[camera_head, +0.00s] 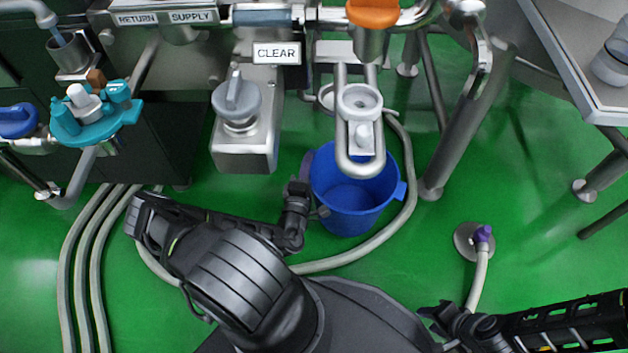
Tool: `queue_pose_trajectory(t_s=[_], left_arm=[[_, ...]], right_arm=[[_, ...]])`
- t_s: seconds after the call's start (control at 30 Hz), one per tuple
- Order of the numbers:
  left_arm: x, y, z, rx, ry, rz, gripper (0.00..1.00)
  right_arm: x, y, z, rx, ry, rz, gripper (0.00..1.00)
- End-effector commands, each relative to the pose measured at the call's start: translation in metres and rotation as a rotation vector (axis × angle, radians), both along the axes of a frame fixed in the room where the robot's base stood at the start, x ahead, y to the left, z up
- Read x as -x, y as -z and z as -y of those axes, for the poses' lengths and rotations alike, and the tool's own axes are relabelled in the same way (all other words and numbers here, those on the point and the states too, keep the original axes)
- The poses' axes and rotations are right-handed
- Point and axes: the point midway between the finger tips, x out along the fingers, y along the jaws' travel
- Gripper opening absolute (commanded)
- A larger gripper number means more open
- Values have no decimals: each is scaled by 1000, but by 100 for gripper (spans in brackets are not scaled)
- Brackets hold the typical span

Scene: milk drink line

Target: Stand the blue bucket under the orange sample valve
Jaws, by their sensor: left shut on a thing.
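The blue bucket (346,207) stands upright, apparently on the green floor, at the centre of the head view. Its mouth faces up, and a steel loop of pipe (359,150) covers part of it from this angle. The orange sample valve (372,12) is at the top edge, above and behind the bucket in the picture. My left gripper (308,200) is at the bucket's left side, shut on its rim or wall; the fingertips are partly hidden. My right gripper (440,316) is low at the right, away from the bucket; its finger opening is not clear.
A grey hose (398,228) curves around the bucket on the floor. A floor drain (468,241) with a purple-ended hose lies to the right. A steel leg (447,150) stands right of the bucket. A grey-knobbed steel box (245,140) is at its left.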

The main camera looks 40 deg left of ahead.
Motion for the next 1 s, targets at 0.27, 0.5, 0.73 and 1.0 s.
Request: queue_pose_trajectory(t_s=[0.27, 0.5, 0.73, 1.0], left_arm=[[-1, 7, 0, 1, 0, 7, 0], [-1, 20, 0, 2, 0, 5, 0], [-1, 46, 0, 1, -2, 6, 0], [-1, 45, 0, 0, -1, 6, 0]], right_arm=[[-1, 6, 0, 1, 1, 4, 36], [-3, 16, -1, 1, 2, 6, 36], [-6, 34, -1, 2, 7, 14, 36], [-6, 32, -1, 2, 7, 16, 36]])
